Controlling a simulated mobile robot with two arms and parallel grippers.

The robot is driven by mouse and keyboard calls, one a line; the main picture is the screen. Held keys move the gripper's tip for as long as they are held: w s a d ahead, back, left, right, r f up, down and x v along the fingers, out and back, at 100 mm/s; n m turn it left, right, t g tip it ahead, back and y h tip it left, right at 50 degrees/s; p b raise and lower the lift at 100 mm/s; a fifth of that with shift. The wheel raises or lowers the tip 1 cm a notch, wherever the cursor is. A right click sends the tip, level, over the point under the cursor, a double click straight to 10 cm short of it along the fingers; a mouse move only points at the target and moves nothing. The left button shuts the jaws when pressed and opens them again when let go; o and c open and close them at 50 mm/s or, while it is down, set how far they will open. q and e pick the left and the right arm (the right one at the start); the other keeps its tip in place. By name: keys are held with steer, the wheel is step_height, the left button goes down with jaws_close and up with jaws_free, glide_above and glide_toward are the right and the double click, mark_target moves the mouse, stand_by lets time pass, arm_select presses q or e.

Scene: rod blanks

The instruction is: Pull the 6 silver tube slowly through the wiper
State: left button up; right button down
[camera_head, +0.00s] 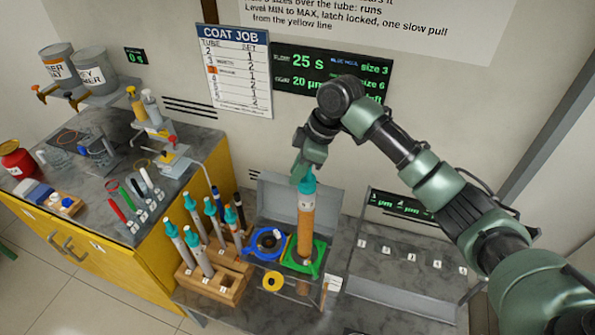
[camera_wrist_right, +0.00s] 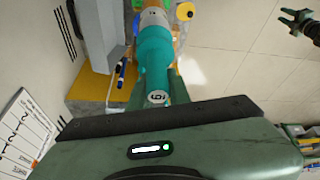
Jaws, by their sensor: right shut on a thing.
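The tube (camera_head: 305,222) stands upright in the green wiper (camera_head: 318,262), with a teal cap (camera_head: 307,182) on top. My right gripper (camera_head: 304,170) comes from above and is shut on the teal cap. In the right wrist view the cap (camera_wrist_right: 155,62) bears a 6 and sits between the fingers, with a silver-grey part (camera_wrist_right: 152,20) beyond it. What seems to be my left gripper (camera_wrist_right: 292,20) shows small at the top right there; its jaw state is unclear.
A blue ring wiper (camera_head: 268,233) and a yellow ring (camera_head: 272,281) are beside the green one. Left of them, wooden racks (camera_head: 222,290) hold several capped tubes. An empty numbered grey rack (camera_head: 400,275) stands right. A wall display (camera_head: 330,75) reads 25 s.

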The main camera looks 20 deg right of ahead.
steer(key=shift+r, duration=1.75)
steer(key=shift+s+f, duration=0.1)
